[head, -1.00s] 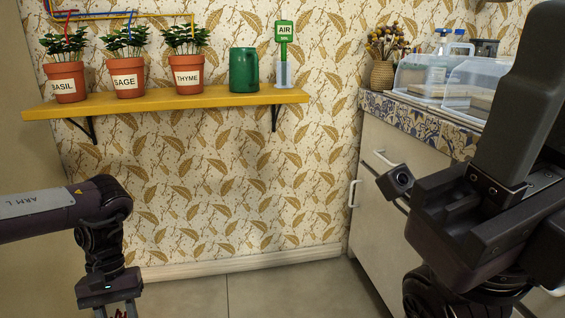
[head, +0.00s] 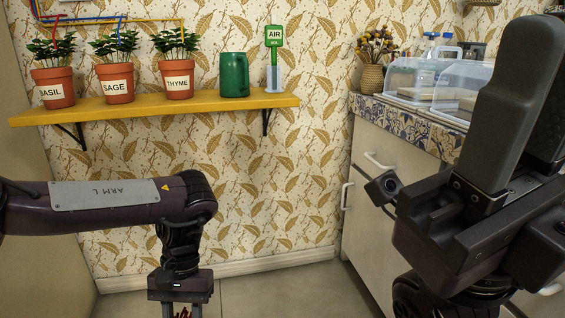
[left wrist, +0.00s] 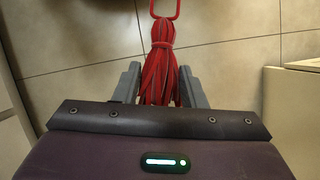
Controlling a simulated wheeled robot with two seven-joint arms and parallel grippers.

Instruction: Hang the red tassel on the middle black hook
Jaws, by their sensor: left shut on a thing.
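The red tassel (left wrist: 158,62) hangs between the two grey fingers of my left gripper (left wrist: 160,74) in the left wrist view. The fingers are shut on its strands, and its red loop (left wrist: 178,8) reaches the top edge of that view. In the head view my left arm comes in from the left with the gripper pointing down. Only a little red of the tassel shows there, at the bottom edge. The black hooks are not visible in either view. My right arm stands at the right of the head view, and its fingers do not show.
A cabinet (head: 372,220) with glass-covered trays stands at the right. The wall below the shelf is clear.

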